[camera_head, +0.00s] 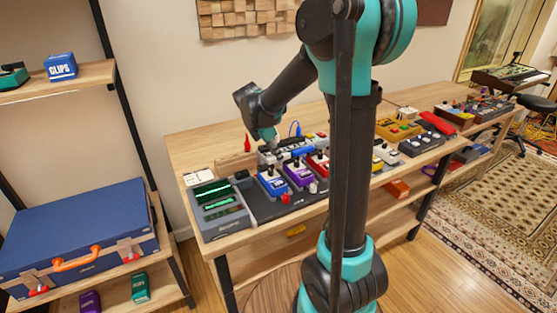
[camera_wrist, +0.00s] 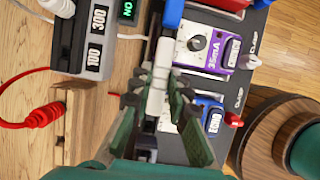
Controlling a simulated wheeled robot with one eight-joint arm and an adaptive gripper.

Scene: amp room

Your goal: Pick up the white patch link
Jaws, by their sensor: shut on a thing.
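The white patch link (camera_wrist: 162,53) shows in the wrist view as a short pale bar between my fingertips. My gripper (camera_wrist: 158,84) is shut on it, with the dark green fingers on either side. In the head view my gripper (camera_head: 270,140) is over the back of the pedal row, and I cannot make out the link there. A purple pedal (camera_wrist: 203,42) and a blue pedal (camera_wrist: 211,117) lie to the right of the link in the wrist view. I cannot tell whether the link still touches anything below.
A grey power unit (camera_wrist: 92,40) with white cables lies left of my gripper in the wrist view, near a red cable plug (camera_wrist: 42,116). A dark pedalboard (camera_head: 262,207) carries several pedals. A grey screen unit (camera_head: 216,208) stands at the bench's left front.

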